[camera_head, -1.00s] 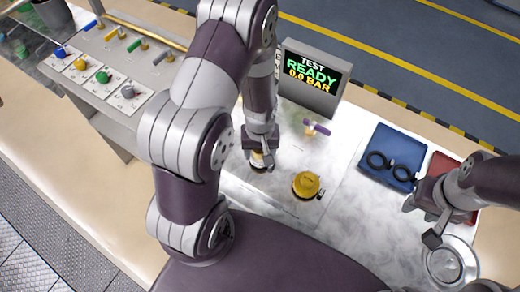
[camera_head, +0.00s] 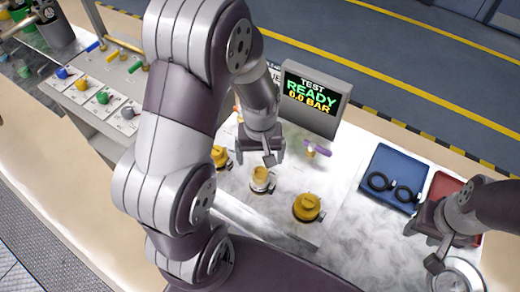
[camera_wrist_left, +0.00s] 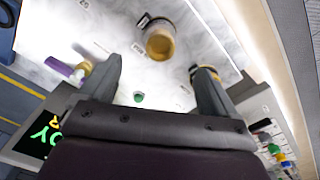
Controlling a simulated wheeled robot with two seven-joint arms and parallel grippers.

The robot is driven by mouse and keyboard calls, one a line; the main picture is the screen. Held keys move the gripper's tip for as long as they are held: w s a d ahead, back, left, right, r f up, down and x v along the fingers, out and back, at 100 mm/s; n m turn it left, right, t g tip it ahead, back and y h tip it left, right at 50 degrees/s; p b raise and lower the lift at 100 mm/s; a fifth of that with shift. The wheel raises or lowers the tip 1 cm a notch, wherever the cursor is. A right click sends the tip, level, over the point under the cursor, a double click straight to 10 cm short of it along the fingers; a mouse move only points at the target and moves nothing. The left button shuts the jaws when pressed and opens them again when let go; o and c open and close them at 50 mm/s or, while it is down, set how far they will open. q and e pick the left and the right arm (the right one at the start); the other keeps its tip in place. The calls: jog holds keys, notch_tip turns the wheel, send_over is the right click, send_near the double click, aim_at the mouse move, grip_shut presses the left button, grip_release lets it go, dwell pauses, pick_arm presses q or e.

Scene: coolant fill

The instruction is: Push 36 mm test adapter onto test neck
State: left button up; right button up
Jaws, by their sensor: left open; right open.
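Three yellow-topped round fittings stand on the pale marbled bench in the head view: one at the left (camera_head: 220,156), a middle one with a tan top and pale body (camera_head: 261,178), and a right one with a dark base (camera_head: 307,207). Their sizes are not readable, so I cannot tell which is the 36 mm adapter or the test neck. My left gripper (camera_head: 262,158) is open and empty just above and behind the middle fitting. In the left wrist view, a tan-topped fitting (camera_wrist_left: 160,42) sits beyond the open fingers. My right gripper (camera_head: 422,246) is open at the lower right.
A test screen (camera_head: 312,100) reading "READY 0.0 BAR" stands behind. A purple-handled valve (camera_head: 318,149) is in front of it. A blue tray (camera_head: 393,165) with black rings, a red tray (camera_head: 443,187) and a silver dish (camera_head: 458,276) are at right. Coloured knobs line the left panel.

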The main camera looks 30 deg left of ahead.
pick_arm(q)
notch_tip(320, 180, up, 3)
jog(key=shift+r, duration=0.15)
dwell(0.5)
jog(key=s+m, duration=0.1)
jog(key=m, duration=0.1)
jog(key=s+d+m+t+b, duration=0.1)
jog(key=s+m, duration=0.1)
jog(key=s+d+m+b, duration=0.1)
jog(key=m, duration=0.1)
jog(key=shift+s+d, duration=0.15)
jog(key=shift+d, duration=0.05)
jog(key=shift+r, duration=0.1)
dwell(1.6)
